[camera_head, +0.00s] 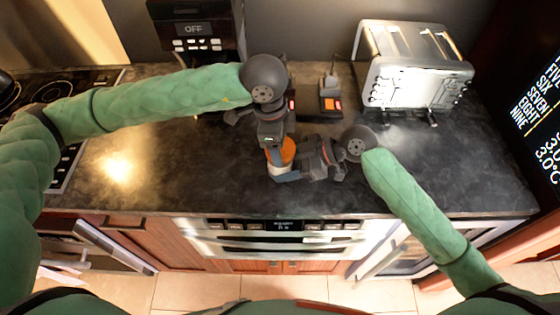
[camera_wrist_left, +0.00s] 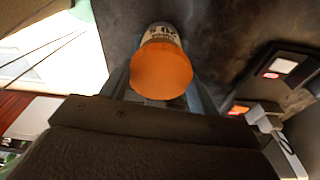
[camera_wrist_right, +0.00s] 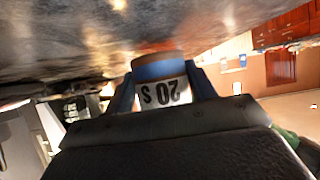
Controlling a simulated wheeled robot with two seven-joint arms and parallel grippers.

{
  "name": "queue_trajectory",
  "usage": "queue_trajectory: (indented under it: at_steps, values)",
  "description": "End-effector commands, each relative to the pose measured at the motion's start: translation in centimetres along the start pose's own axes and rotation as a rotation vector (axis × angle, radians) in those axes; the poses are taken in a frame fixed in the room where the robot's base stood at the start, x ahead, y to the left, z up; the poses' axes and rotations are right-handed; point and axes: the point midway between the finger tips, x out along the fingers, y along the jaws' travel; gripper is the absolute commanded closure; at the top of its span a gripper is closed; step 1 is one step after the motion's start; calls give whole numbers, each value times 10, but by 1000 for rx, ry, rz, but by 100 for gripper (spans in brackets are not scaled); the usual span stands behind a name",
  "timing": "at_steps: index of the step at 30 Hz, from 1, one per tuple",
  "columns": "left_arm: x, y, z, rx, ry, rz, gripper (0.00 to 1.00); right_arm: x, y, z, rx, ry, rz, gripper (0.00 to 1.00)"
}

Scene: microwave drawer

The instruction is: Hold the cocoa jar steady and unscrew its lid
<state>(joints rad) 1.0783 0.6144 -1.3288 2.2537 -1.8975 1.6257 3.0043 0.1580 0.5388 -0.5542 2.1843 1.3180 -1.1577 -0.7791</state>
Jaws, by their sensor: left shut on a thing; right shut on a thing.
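The cocoa jar (camera_head: 279,169) stands on the dark counter, a small white jar with an orange lid (camera_head: 288,150). My left gripper (camera_head: 277,148) reaches in from above and behind, shut on the lid. In the left wrist view the orange lid (camera_wrist_left: 161,71) sits between the fingers, with the white printed body beyond it. My right gripper (camera_head: 290,172) comes from the right, low, shut on the jar's body. In the right wrist view the white label (camera_wrist_right: 162,95) shows between the fingers. The grippers partly hide the jar in the head view.
A silver toaster (camera_head: 412,70) stands at the back right. A black coffee machine (camera_head: 196,30) stands at the back left. A small dark device with an orange label (camera_head: 331,98) is behind the jar. A stove (camera_head: 60,95) is at left. The front counter is clear.

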Motion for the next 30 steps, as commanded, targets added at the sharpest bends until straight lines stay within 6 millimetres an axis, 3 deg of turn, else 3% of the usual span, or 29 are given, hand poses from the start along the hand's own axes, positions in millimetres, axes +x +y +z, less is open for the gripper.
queue_trajectory:
  at_steps: [30]
  values:
    - [-33,0,-6,0,0,1,67,0,0,0,0,0,0,85]
